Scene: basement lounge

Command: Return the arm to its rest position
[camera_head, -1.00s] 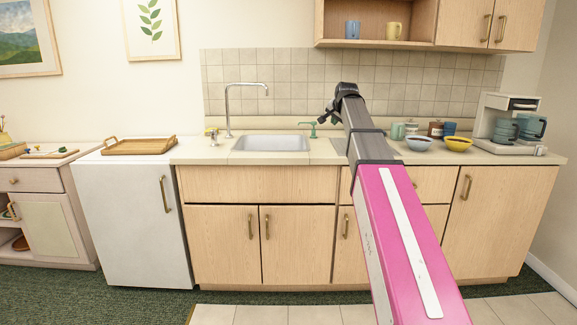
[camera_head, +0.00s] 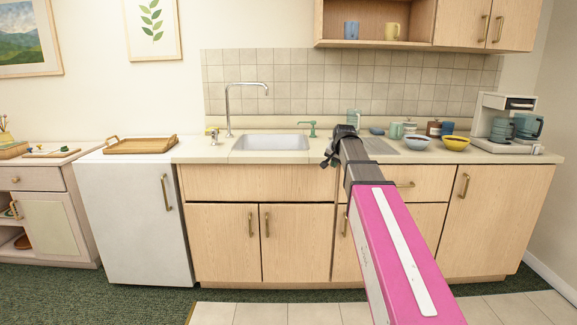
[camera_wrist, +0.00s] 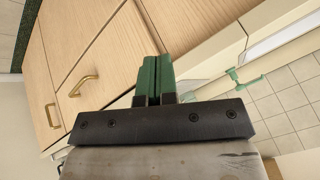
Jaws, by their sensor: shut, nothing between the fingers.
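My arm, pink and grey, reaches up from the lower right of the head view toward the counter. My gripper (camera_head: 328,161) is at its far end, in front of the counter's front edge, right of the sink. In the wrist view the two green fingers of my gripper (camera_wrist: 154,75) are side by side, shut and empty. Wooden cabinet fronts with brass handles lie beyond the fingers in that view.
A wooden tray (camera_head: 140,146) sits on the white fridge (camera_head: 135,220). The floor in front is clear.

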